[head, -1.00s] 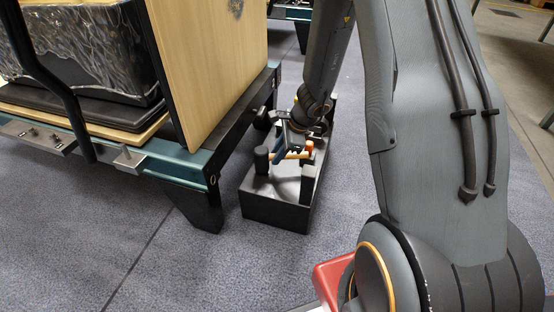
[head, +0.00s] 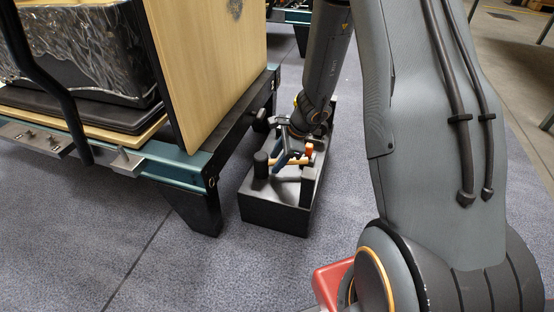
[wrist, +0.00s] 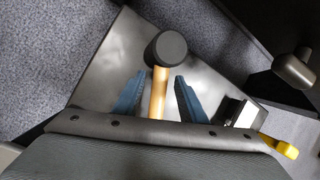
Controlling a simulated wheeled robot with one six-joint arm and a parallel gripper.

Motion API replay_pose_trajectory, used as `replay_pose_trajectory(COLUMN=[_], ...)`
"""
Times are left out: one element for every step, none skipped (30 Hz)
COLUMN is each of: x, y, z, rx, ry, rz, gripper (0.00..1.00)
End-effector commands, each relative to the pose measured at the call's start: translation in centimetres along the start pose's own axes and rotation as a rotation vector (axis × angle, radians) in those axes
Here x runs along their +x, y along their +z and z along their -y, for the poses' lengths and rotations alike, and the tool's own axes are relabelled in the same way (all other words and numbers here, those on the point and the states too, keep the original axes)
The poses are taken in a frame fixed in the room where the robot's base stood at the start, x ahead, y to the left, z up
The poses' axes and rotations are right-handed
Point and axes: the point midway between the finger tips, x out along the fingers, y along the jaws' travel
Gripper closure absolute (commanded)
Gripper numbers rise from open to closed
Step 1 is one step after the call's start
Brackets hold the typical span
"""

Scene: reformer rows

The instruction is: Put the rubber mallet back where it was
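The rubber mallet has a black head (head: 261,164) and a pale wooden handle. It is on a low black box (head: 273,213), head toward the near left, handle running back right. In the wrist view the round head (wrist: 166,48) is ahead of the fingers, over the dark box top (wrist: 108,68). My gripper (head: 284,156) is low over the box. In the wrist view its two blue fingers (wrist: 158,98) stand apart on either side of the handle, with gaps showing. The handle's far end is hidden by my gripper body in the wrist view.
A reformer frame (head: 180,168) with an upright wooden board (head: 208,65) stands close left of the box. A black upright (head: 307,186) rises from the box's right side, with an orange piece (head: 309,150) near it. Grey carpet (head: 130,255) is clear in front.

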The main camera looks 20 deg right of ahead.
Motion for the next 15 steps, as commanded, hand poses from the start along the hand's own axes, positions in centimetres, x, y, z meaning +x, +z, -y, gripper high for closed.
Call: replay_pose_trajectory(x=[-0.3, -0.6, -1.0, -1.4, -1.9, -2.6, -3.1, -3.7, -4.4, -5.0, -5.5, -6.2, -6.8, -7.3, -8.0], y=[0.1, 0.1, 0.1, 0.1, 0.1, 0.1, 0.1, 0.1, 0.1, 0.2, 0.2, 0.2, 0.2, 0.2, 0.2], z=[0.0, 0.1, 0.1, 0.1, 0.1, 0.1, 0.1, 0.1, 0.1, 0.1, 0.1, 0.0, 0.0, 0.0, 0.0], rx=[0.000, 0.000, 0.001, 0.001, 0.001, 0.000, 0.001, 0.001, 0.001, 0.001, 0.001, 0.000, 0.000, 0.001, 0.001], ry=[0.000, -0.001, -0.001, -0.001, -0.001, -0.001, -0.001, -0.002, -0.002, -0.002, -0.002, -0.001, -0.001, -0.001, -0.001], rz=[0.000, 0.000, 0.000, 0.000, 0.000, 0.000, 0.000, -0.001, 0.000, 0.000, 0.000, 0.000, 0.000, 0.000, 0.000], gripper=[0.62, 0.62, 0.62, 0.62, 0.62, 0.62, 0.62, 0.62, 0.62, 0.62, 0.62, 0.62, 0.62, 0.62, 0.62])
